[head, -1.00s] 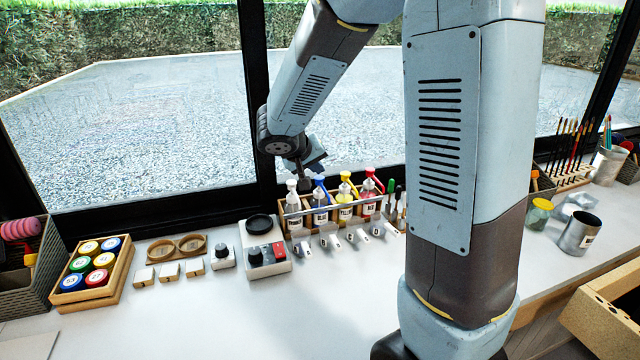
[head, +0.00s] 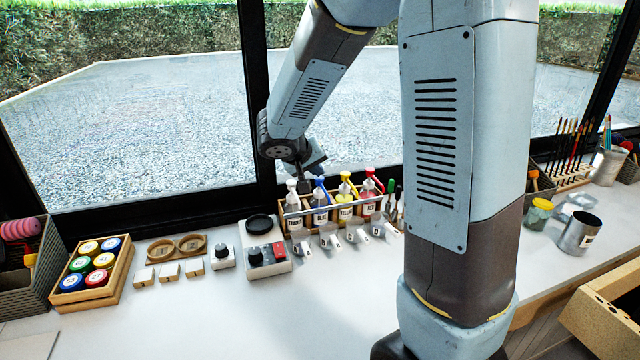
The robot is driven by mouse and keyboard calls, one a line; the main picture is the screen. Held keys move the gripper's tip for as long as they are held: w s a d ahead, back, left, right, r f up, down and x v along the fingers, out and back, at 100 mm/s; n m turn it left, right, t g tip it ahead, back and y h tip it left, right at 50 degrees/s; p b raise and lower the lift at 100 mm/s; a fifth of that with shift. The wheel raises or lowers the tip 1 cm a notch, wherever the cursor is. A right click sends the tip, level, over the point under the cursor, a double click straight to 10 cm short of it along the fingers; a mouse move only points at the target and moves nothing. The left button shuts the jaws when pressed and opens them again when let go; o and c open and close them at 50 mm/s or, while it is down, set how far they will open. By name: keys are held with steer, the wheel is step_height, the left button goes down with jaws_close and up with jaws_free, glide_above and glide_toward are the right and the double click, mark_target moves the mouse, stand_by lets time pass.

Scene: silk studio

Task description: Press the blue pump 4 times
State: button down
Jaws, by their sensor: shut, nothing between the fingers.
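The blue pump (head: 320,194) is a clear bottle with a blue pump head, second from left in a wooden rack (head: 298,235) at the back of the table. My gripper (head: 306,186) points down from the arm just left of the blue pump head, between it and the white pump. It looks shut and empty. From this view I cannot tell whether the fingertips touch the blue pump head. The fingertips are small and partly lost against the pump heads.
A white pump (head: 293,208) stands left of the blue one; yellow (head: 345,203) and red (head: 369,195) pumps stand right. A black-knobbed device (head: 262,262) sits in front left. A window frame (head: 150,212) rises behind.

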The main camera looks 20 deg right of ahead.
mark_target(317, 179)
steer(key=shift+f, duration=0.45)
stand_by(0.5)
steer(key=shift+r, duration=1.3)
steer(key=shift+r, duration=3)
